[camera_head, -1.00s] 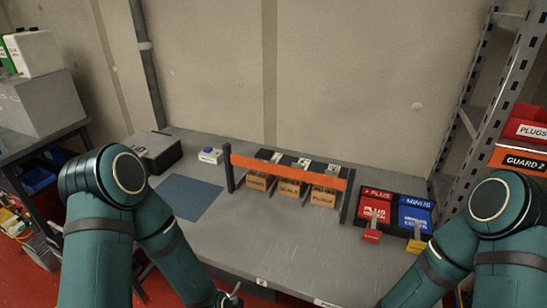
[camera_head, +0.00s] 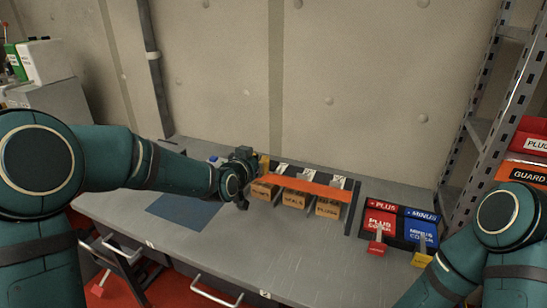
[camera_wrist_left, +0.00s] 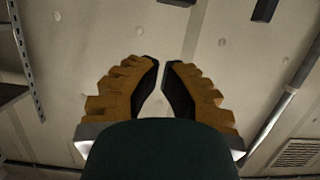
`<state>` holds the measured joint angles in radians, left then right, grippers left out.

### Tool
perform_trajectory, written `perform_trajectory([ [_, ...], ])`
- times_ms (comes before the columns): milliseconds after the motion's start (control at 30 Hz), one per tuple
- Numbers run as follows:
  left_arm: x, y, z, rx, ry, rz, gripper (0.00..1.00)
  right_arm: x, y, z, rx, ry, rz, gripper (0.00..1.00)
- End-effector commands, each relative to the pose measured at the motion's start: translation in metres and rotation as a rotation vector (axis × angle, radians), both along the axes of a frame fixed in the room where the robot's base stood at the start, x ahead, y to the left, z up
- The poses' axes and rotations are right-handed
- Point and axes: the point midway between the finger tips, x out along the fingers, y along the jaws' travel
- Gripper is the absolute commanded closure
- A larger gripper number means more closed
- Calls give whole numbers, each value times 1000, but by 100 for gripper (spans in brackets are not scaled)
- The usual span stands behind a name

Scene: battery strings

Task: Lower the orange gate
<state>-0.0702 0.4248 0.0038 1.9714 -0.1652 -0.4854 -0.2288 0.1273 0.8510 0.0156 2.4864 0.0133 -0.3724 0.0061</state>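The orange gate (camera_head: 302,187) is a bar crossing in front of and just above several labelled boxes. Its right end is beside a dark post (camera_head: 352,207), a little below the post's top. My left gripper (camera_head: 246,172) is at the gate's left end and hides the left post; whether it touches the bar cannot be told. In the left wrist view the fingertips (camera_wrist_left: 161,64) nearly meet, with only a thin gap and nothing visible between them. The gate is not recognisable there. My right gripper is out of view.
The labelled boxes (camera_head: 295,201) stand behind the gate. Red plus (camera_head: 380,222) and blue minus (camera_head: 420,231) bins are at the right. A blue mat (camera_head: 184,209) lies at the left. The front of the grey table (camera_head: 270,255) is clear. A metal shelf rises at the right.

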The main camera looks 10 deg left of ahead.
Motion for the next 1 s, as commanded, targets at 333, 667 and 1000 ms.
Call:
perform_trajectory([
  [333, 3, 1, 13, 6, -30, 1, 100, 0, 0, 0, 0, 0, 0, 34],
  [667, 23, -4, 7, 5, -27, 0, 100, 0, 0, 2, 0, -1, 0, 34],
  [1000, 82, -21, -9, 6, -26, 0, 100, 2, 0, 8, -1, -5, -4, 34],
])
